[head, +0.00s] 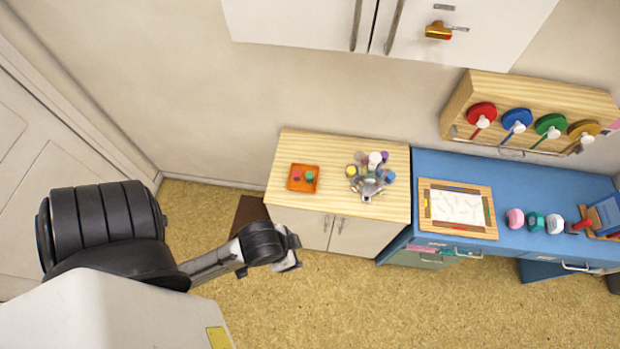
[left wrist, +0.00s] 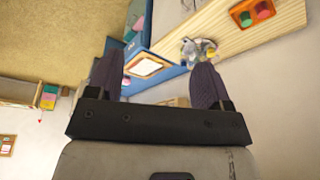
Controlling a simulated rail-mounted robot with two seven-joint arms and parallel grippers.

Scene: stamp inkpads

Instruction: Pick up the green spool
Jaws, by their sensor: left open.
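The green spool (head: 548,125) is a round disc with a white centre and a green tail. It hangs on a wooden wall rack (head: 490,90) at the upper right of the head view, between the blue spool (head: 516,119) and the yellow spool (head: 582,130). My left gripper (head: 292,251) is in front of the wooden-topped cabinet, far to the left of the green spool. In the left wrist view its two dark fingers (left wrist: 155,78) are spread apart with nothing held between them. I cannot make out the green spool in that view. My right gripper is not in view.
A red spool (head: 481,113) hangs at the rack's left end. The wooden cabinet top (head: 340,152) bears an orange tray (head: 292,184) and a cluster of bottles. The blue desk (head: 510,178) below the rack holds a framed sheet (head: 457,208) and several stamps. The floor in front is clear.

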